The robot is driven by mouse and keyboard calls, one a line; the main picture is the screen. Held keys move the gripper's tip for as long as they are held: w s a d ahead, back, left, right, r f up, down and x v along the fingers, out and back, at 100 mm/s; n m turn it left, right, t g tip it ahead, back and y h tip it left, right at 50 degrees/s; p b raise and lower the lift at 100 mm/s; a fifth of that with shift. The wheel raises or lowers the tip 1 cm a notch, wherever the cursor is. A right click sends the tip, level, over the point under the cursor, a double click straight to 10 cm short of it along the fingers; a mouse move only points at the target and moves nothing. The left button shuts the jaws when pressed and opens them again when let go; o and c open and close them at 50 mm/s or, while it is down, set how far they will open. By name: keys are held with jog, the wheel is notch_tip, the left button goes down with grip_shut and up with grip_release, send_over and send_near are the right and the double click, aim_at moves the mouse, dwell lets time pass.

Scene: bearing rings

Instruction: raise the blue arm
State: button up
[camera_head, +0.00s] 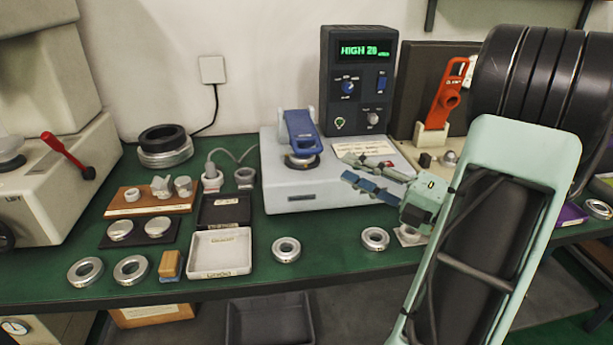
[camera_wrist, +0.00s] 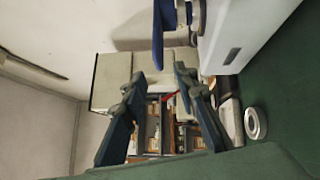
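The blue arm (camera_head: 302,134) is on the grey gauge base (camera_head: 287,199). It reaches down over a dark round seat with a brass-coloured rim (camera_head: 301,162). In the wrist view the blue arm (camera_wrist: 158,38) shows at the top, seen edge-on, beyond the fingertips. My gripper (camera_head: 346,167) is to the right of the blue arm and a little lower in the picture, with its fingers pointing left. It also shows in the wrist view (camera_wrist: 160,73), with its fingers apart and nothing between them. The gripper does not touch the blue arm.
A dark display box (camera_head: 357,108) reading HIGH 20 stands behind the base. An orange arm (camera_head: 447,102) stands on the right. Loose rings (camera_head: 286,249) lie along the front of the green bench. A white tray (camera_head: 220,270) and a black tray (camera_head: 224,211) are left.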

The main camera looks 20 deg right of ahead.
aim_at(315, 153)
jog(key=x, duration=0.3)
jog(key=b+x, duration=0.1)
jog(key=x, duration=0.3)
jog(key=b+x, duration=0.1)
jog(key=x, duration=0.2)
jog(key=shift+a+r, duration=0.25)
jog(key=shift+a, duration=0.15)
grip_shut()
